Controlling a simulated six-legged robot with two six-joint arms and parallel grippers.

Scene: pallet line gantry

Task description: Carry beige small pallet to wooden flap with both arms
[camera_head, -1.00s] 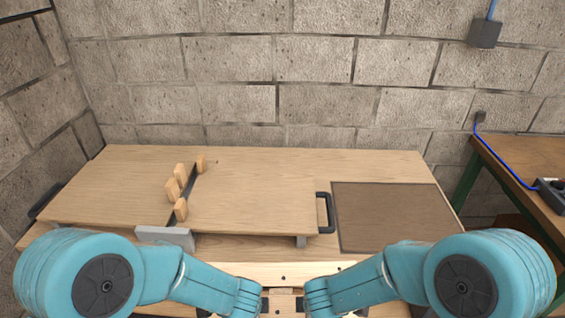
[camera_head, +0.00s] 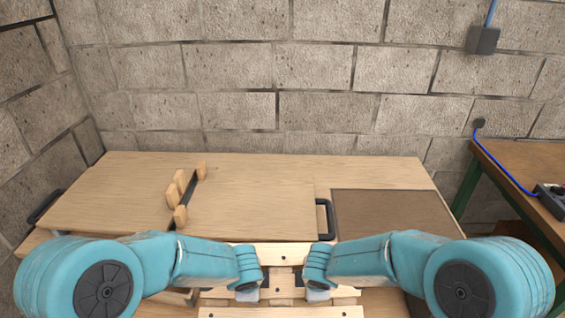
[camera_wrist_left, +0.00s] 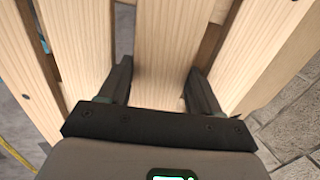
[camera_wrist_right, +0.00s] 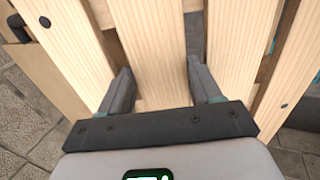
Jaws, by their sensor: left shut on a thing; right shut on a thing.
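The beige small pallet (camera_head: 281,254), made of pale wooden slats, is in front of me at the bottom middle of the head view. My left gripper (camera_head: 247,293) is shut on one of its slats, and the left wrist view shows the fingers (camera_wrist_left: 158,72) on both sides of that slat. My right gripper (camera_head: 317,295) is shut on another slat, with its fingers (camera_wrist_right: 158,70) on both sides in the right wrist view. A wooden flap (camera_head: 255,205) with a black handle lies flat on the worktop beyond the pallet. A second flap-like panel (camera_head: 115,195) lies left of it.
Several wooden blocks (camera_head: 180,215) stand along a dark strip between the panels. A brown inset panel (camera_head: 385,212) is at right. A block wall (camera_head: 270,65) closes the back. A side table (camera_head: 530,165) with a blue cable stands at far right.

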